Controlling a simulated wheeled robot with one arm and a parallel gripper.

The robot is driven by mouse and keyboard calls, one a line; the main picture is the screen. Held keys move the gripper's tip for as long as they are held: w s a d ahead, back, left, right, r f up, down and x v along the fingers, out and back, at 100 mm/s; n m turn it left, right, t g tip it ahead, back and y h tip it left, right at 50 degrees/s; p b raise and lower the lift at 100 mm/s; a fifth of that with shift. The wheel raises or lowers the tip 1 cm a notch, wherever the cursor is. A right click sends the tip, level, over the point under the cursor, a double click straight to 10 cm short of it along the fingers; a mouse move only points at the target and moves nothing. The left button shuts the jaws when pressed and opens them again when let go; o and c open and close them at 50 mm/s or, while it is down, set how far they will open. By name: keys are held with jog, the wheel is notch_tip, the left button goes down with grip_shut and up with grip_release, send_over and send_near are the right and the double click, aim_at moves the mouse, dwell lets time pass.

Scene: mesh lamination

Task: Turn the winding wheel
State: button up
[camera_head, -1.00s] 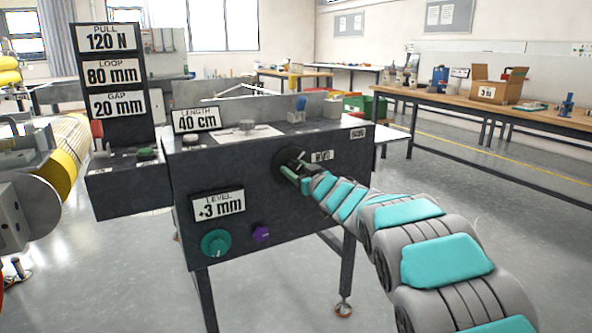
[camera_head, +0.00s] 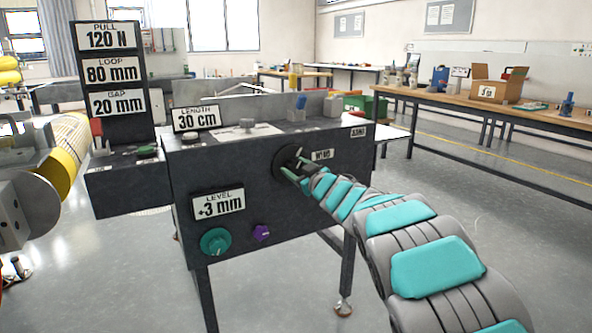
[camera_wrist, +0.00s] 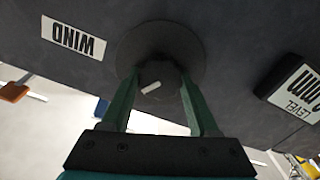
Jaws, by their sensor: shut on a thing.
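The winding wheel (camera_head: 284,156) is a dark round disc with a central knob on the front of the dark machine, by the WIND label (camera_head: 322,155). In the wrist view the wheel (camera_wrist: 160,42) faces me, with a white mark on its knob (camera_wrist: 152,87). My gripper (camera_head: 297,169) reaches it from the right. In the wrist view the green fingers of my gripper (camera_wrist: 160,82) are shut on the knob, one on each side. The LENGTH display (camera_head: 196,117) reads 30 cm.
The LEVEL display (camera_head: 218,204) reads +3 mm, above a teal knob (camera_head: 215,241) and a purple knob (camera_head: 261,232). A panel (camera_head: 113,70) shows PULL 120 N, LOOP 80 mm, GAP 20 mm. A yellow roll (camera_head: 70,150) stands left. The floor to the right is clear.

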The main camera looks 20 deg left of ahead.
jog(key=n+b, duration=0.1)
jog(key=n, duration=0.2)
jog(key=n+b, duration=0.1)
jog(key=n, duration=0.2)
jog(key=shift+f+n, duration=0.2)
jog(key=shift+n, duration=0.4)
jog(key=o, duration=1.4)
jog(key=shift+s, duration=0.1)
jog(key=shift+r, duration=0.1)
jog(key=shift+b+v, duration=0.5)
jog(key=shift+v, duration=3.35)
